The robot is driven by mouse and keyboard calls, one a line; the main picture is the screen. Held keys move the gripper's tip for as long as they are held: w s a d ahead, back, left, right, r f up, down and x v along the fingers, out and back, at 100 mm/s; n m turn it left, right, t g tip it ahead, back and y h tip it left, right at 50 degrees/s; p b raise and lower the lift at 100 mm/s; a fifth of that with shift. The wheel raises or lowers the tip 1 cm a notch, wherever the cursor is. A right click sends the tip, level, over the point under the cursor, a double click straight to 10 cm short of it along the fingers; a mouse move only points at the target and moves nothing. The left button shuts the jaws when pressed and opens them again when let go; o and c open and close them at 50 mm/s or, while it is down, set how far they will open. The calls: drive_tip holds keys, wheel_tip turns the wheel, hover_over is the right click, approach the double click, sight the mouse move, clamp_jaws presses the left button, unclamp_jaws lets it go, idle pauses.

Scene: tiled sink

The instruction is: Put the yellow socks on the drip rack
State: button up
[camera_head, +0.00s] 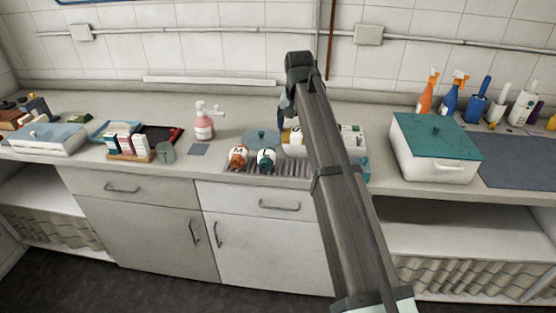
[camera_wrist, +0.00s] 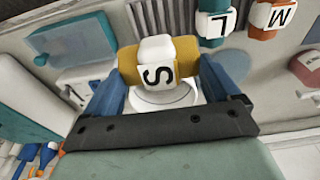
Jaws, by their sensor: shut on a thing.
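My gripper (camera_wrist: 160,75) is shut on the yellow socks (camera_wrist: 130,66), a rolled bundle with a white band marked S, seen between its blue fingers in the wrist view. In the head view the yellow socks (camera_head: 285,137) are mostly hidden by my arm. The drip rack (camera_head: 238,168) is a grey ribbed strip along the counter's front edge; it also shows in the wrist view (camera_wrist: 241,40). An orange roll marked M (camera_head: 238,157) and a teal roll marked L (camera_head: 266,158) sit on it. The held socks are behind these rolls, toward the wall.
A white round object (camera_wrist: 160,98) lies below the held socks in the wrist view. A teal-lidded white box (camera_head: 437,148) and several bottles stand to the right. My arm hides the counter's middle.

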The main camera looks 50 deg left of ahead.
sight(296, 132)
drive_tip(key=shift+f, duration=4.75)
drive_tip(key=shift+f, duration=0.1)
drive_tip(key=o, duration=0.8)
drive_tip(key=shift+c, duration=0.2)
drive_tip(key=r, duration=0.4)
drive_tip(key=s+d+r, duration=0.1)
drive_tip(key=r, duration=0.7)
drive_tip(key=shift+s+d, duration=0.15)
